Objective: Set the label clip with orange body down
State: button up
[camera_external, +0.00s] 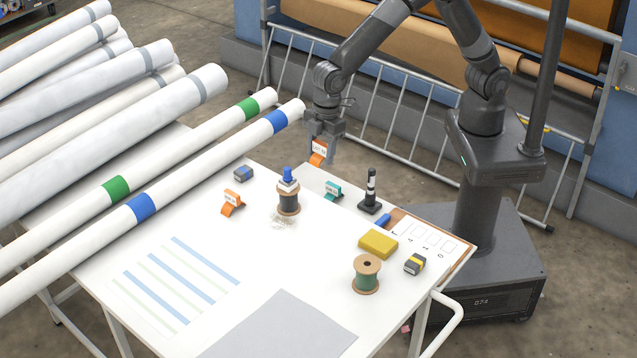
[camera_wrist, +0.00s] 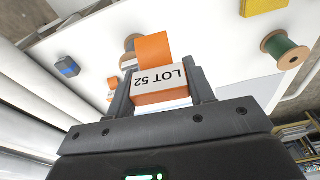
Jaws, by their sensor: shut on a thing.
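An orange label clip (camera_external: 318,152) with a white face is held in my gripper (camera_external: 320,140) above the far edge of the white table (camera_external: 200,285). In the wrist view the clip (camera_wrist: 155,48) shows a white label reading "LOT 52", upside down, between the two fingers of my gripper (camera_wrist: 160,88). The clip is apart from the tabletop. A second orange clip (camera_external: 232,203) stands on the table to the left. A teal clip (camera_external: 333,190) stands on the table just below and right of the held one.
A dark spool (camera_external: 288,201) with a blue-topped item on it stands near the held clip. A black post (camera_external: 370,192), yellow block (camera_external: 378,243) and green spool (camera_external: 366,275) are to the right. Long white rolls (camera_external: 200,148) lie across the left. The table's front is mostly clear.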

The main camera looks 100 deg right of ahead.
send_over(269, 246)
jog(key=s+d, duration=0.1)
jog(key=d, duration=0.1)
jog(key=a, duration=0.2)
jog(key=shift+n, duration=0.4)
jog(key=f, duration=1.6)
jog(key=shift+w+d+f, duration=0.15)
jog(key=shift+w+d, duration=0.05)
jog(key=shift+w, duration=0.05)
jog(key=shift+f, duration=0.1)
jog(key=o, duration=0.9)
jog(key=shift+o, duration=0.2)
notch_tip(269, 246, up, 12)
jog(key=s+d, duration=0.1)
jog(key=shift+s+d, duration=0.15)
